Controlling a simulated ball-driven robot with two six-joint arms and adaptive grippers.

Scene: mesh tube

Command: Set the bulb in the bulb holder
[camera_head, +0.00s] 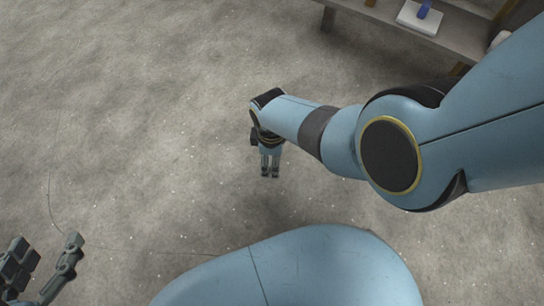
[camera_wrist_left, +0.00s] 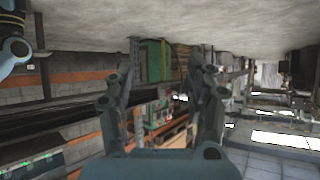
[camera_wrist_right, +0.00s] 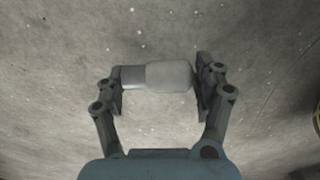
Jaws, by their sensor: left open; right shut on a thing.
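The bulb (camera_wrist_right: 165,76) has a grey base and a frosted pale glass part. In the right wrist view it lies sideways between the fingertips of my right gripper (camera_wrist_right: 160,85), which is shut on it end to end. In the head view my right gripper (camera_head: 270,173) points down over bare floor, and the bulb cannot be made out there. My left gripper (camera_head: 48,252) is open and empty at the lower left; it also shows in the left wrist view (camera_wrist_left: 166,85). A white block with a blue piece (camera_head: 423,10) stands on a bench; I cannot tell whether it is the bulb holder.
The grey wooden bench (camera_head: 450,30) runs along the top right, with a small pale object (camera_head: 500,39) near its right end. The speckled grey floor (camera_head: 150,110) is clear at left and centre. The left wrist view shows shelving and a green box (camera_wrist_left: 155,60) farther off.

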